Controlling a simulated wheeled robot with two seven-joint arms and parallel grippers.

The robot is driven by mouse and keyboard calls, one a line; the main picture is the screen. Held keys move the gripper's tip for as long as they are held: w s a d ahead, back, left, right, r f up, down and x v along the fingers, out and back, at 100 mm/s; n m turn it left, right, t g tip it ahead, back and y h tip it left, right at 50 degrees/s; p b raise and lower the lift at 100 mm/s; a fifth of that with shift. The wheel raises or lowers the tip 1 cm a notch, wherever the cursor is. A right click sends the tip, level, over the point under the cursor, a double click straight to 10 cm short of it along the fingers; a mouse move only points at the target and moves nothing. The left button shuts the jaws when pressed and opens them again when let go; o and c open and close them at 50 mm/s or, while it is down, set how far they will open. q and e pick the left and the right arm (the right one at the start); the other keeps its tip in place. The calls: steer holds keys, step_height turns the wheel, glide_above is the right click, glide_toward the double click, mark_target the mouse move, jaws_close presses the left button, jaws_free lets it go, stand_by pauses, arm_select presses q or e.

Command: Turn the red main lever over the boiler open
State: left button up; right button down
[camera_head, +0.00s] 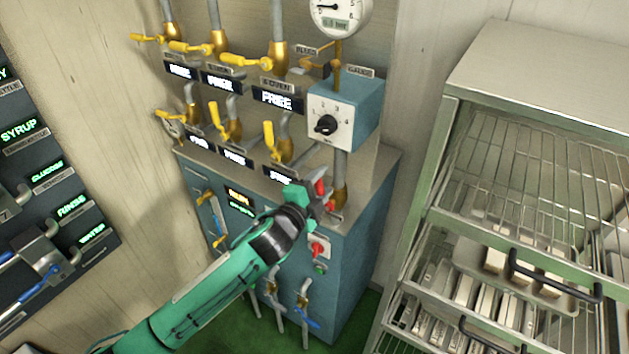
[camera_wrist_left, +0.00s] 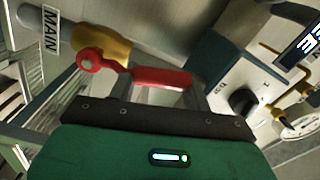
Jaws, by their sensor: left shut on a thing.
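The red main lever (camera_head: 321,187) sits on a brass valve on the grey pipe below the blue dial box, over the teal boiler cabinet (camera_head: 352,240). In the left wrist view the lever (camera_wrist_left: 160,77) reaches right from its round red pivot beside the brass valve body (camera_wrist_left: 108,46), near a MAIN label (camera_wrist_left: 50,31). My left gripper (camera_head: 318,196) is shut on the lever's handle; its fingers (camera_wrist_left: 170,94) show at the handle in the wrist view. The gripper partly hides the lever in the head view. My right gripper is not in view.
The blue box with a black knob (camera_head: 345,113) is just above. Yellow valve levers (camera_head: 269,140) stand to the left. A red switch (camera_head: 318,249) is below the gripper. A metal rack (camera_head: 440,200) with trays stands at the right, and a dark label panel (camera_head: 40,170) at the left.

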arm_select(q)
steer(key=shift+s+d+m+p, duration=0.15)
steer(key=shift+s+d+m, duration=0.25)
steer(key=shift+m, duration=0.35)
steer(key=shift+s+d+m+p, duration=0.2)
steer(key=shift+d+m, duration=0.25)
steer(key=shift+m, duration=0.3)
steer(key=o, duration=1.4)
steer(key=shift+s, duration=0.1)
steer(key=shift+b+v, duration=2.2)
steer(key=shift+v, duration=4.65)
